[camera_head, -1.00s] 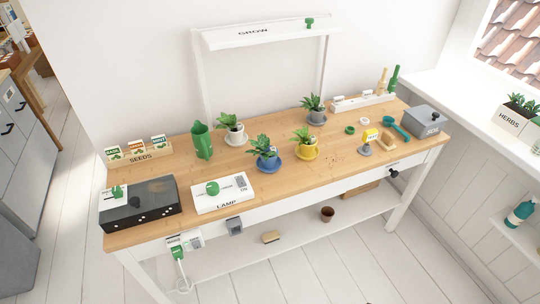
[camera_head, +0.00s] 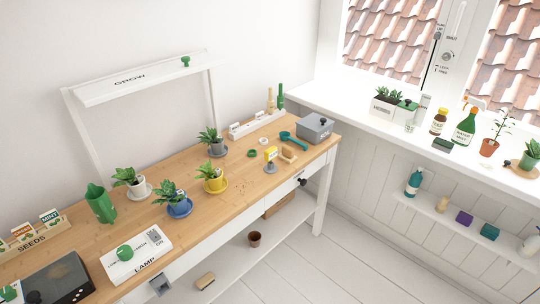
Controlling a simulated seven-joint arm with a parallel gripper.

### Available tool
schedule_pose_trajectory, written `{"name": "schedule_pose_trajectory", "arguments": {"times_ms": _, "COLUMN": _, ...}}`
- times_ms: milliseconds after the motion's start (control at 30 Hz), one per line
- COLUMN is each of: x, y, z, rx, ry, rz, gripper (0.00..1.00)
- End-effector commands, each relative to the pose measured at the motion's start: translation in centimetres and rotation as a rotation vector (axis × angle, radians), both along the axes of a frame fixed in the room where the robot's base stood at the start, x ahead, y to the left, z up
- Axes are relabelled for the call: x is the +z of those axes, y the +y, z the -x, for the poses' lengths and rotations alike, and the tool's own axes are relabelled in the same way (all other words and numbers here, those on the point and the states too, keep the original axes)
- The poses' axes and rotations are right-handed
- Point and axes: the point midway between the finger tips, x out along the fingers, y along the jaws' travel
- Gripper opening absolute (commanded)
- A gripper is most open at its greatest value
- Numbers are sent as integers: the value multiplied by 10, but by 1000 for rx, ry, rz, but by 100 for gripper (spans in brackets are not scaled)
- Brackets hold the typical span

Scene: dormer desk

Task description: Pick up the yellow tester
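The yellow tester (camera_head: 270,154) looks like a small upright yellow block with a pale face. It is near the right end of the wooden desk (camera_head: 232,203). A grey round piece (camera_head: 271,168) sits right under it; I cannot tell whether the two are joined. My gripper is not in view.
Beside the tester are a tan block (camera_head: 289,154), a teal scoop-like tool (camera_head: 293,138) and a grey box (camera_head: 315,128). A yellow potted plant (camera_head: 214,183) stands to its left. Brown crumbs lie in front. The windowsill (camera_head: 375,120) holds bottles and plants.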

Motion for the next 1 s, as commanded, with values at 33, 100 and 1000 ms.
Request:
{"name": "schedule_pose_trajectory", "arguments": {"times_ms": 33, "x": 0, "y": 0, "z": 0, "rx": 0, "ry": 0, "rz": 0, "gripper": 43}}
{"name": "schedule_pose_trajectory", "arguments": {"times_ms": 100, "x": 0, "y": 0, "z": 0, "rx": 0, "ry": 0, "rz": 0, "gripper": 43}}
{"name": "schedule_pose_trajectory", "arguments": {"times_ms": 1000, "x": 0, "y": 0, "z": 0, "rx": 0, "ry": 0, "rz": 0, "gripper": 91}}
